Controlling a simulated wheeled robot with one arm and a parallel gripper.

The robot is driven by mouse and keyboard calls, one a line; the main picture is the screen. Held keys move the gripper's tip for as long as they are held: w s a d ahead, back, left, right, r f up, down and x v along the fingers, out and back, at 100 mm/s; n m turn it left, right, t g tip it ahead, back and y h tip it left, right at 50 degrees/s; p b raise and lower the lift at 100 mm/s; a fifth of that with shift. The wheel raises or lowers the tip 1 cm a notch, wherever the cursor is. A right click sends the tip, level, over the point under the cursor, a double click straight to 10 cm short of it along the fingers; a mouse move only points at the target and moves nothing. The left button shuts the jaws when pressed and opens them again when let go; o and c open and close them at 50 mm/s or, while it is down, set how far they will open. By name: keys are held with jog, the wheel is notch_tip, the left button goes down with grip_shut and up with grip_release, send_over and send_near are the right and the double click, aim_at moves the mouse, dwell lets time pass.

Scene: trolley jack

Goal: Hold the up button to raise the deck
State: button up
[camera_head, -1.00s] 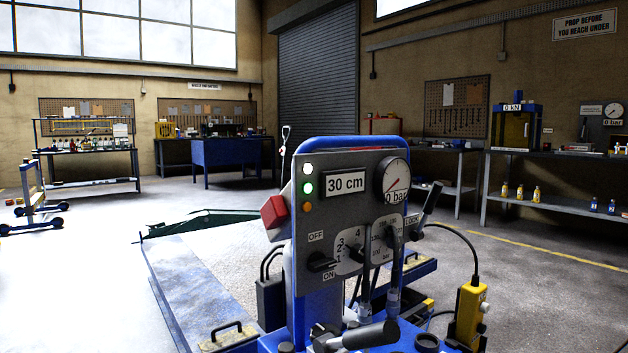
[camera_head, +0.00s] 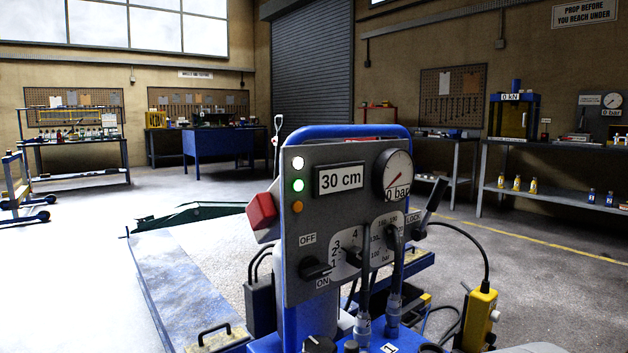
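A yellow hand pendant (camera_head: 480,318) on a black cable stands at the lower right of the grey control panel (camera_head: 330,225). The panel display (camera_head: 341,179) reads 30 cm and the round gauge (camera_head: 397,172) reads 0 bar. My gripper is not in view.
A red box (camera_head: 262,211) sits on the panel's left edge. A rotary switch (camera_head: 315,268) and upright levers (camera_head: 393,285) stand at the panel's front. A LOCK lever (camera_head: 432,205) juts out at its right. The floor at left is open; benches line the walls.

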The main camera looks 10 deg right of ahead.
jog(key=shift+c, duration=0.2)
grip_shut()
dwell(1.4)
